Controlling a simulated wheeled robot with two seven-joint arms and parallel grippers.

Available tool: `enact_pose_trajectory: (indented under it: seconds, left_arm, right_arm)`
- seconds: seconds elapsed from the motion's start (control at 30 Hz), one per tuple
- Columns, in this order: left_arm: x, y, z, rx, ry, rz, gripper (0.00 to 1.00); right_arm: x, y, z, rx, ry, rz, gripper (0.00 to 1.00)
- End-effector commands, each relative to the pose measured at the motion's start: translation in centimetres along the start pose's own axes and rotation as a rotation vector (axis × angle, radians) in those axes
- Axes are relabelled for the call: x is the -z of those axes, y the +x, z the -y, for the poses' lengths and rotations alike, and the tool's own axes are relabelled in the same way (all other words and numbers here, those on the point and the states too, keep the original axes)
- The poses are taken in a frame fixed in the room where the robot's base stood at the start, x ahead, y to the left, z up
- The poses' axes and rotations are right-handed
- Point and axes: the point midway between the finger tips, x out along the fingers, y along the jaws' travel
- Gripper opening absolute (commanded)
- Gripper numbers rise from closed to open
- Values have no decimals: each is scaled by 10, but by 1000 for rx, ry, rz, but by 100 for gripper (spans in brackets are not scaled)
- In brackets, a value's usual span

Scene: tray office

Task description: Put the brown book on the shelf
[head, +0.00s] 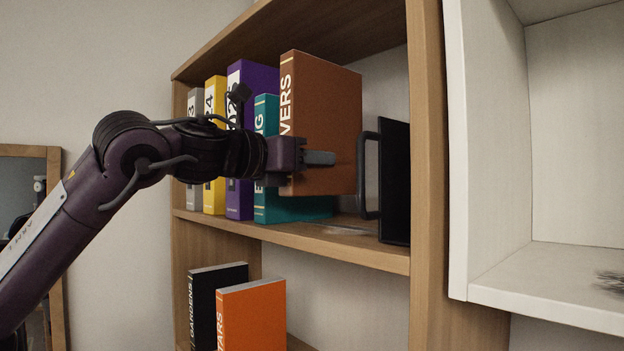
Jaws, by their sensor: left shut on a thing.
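The brown book (328,110) is upright at the wooden shelf (330,245), to the right of a teal book (295,208). Its spine faces me and reads "VERS" in white. My left gripper (318,158) is shut on the brown book near its lower part. The book's lower edge appears a little above the shelf board, in front of part of the teal book. My right gripper is not in view.
Purple (258,80), yellow (214,150) and grey (194,195) books stand left of the teal one. A black bookend (394,180) with a handle stands close on the right. Black (215,285) and orange (252,315) books are below. A white shelf unit (545,285) is at right.

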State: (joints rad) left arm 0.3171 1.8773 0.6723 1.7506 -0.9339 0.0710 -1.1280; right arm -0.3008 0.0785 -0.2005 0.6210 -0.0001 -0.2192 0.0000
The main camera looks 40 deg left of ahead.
Motion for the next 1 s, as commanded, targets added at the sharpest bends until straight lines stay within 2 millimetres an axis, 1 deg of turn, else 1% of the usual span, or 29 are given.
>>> enact_pose_trajectory:
  seconds: [0.1,0.27,0.5,0.57,0.63,1.0]
  left_arm:
    - [6,-2,0,2,-1,9,0]
    - [13,-2,0,1,-1,9,0]
    - [39,-2,0,3,-2,9,0]
    - [39,1,0,2,-2,8,0]
    - [43,2,0,1,-2,7,0]
    - [48,2,0,-1,2,8,0]
  right_arm:
    - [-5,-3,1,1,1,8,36]
    - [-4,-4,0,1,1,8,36]
    - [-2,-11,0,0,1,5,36]
    - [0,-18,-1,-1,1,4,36]
    - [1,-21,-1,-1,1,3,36]
    - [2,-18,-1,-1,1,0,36]
